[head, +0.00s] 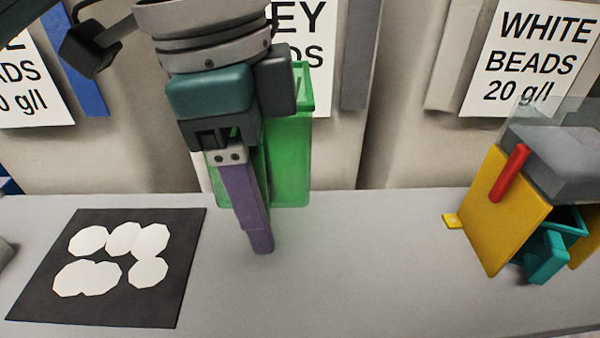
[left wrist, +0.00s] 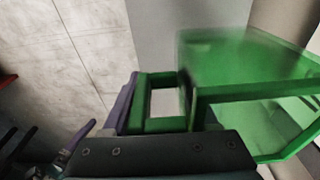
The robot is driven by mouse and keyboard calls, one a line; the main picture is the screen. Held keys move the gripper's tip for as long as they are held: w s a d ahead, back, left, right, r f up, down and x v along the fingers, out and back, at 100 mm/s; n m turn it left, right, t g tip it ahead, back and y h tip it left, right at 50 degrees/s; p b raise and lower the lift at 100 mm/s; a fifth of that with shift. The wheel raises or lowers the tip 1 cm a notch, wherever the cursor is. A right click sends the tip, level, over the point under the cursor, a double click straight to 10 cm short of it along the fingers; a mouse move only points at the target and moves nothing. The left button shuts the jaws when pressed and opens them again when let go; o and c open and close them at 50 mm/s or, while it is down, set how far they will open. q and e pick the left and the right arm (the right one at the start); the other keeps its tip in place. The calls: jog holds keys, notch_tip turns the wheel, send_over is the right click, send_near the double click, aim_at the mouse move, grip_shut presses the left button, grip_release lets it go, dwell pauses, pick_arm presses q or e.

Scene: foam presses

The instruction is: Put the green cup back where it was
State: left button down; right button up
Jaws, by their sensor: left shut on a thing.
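The green cup (head: 291,150) is see-through, with a brighter rim, and stands roughly upright behind my left gripper in the head view. My left gripper (head: 258,240) points down, its purple fingers in front of the cup's left side. In the left wrist view the cup (left wrist: 235,70) fills the right side, and its square handle (left wrist: 160,124) lies at the purple finger. My left gripper is shut on the cup at this handle. My gripper hides part of the cup in the head view. I cannot tell whether its base touches the counter. My right gripper is not in view.
A dark mat (head: 60,235) with several white pads lies left on the grey counter (head: 350,270). A yellow press (head: 508,210) with a red lever (head: 509,172) stands right, a teal cup (head: 546,257) inside it. The counter between is clear. Bead signs (head: 530,55) hang behind.

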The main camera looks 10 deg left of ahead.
pick_arm(q)
jog(key=b, duration=0.2)
send_over(278, 302)
notch_tip(278, 302, down, 11)
jog(key=shift+a+f, duration=0.1)
jog(key=shift+a, duration=0.05)
jog(key=shift+f+b, duration=0.35)
jog(key=shift+f, duration=1.8)
jog(key=shift+f, duration=0.1)
jog(key=shift+c, duration=0.9)
grip_release()
notch_tip(278, 302, up, 12)
jog(key=a+p, duration=0.1)
jog(key=p, duration=0.1)
jog(key=shift+s+a+p, duration=0.2)
jog(key=shift+s+p, duration=0.05)
jog(key=shift+p, duration=0.1)
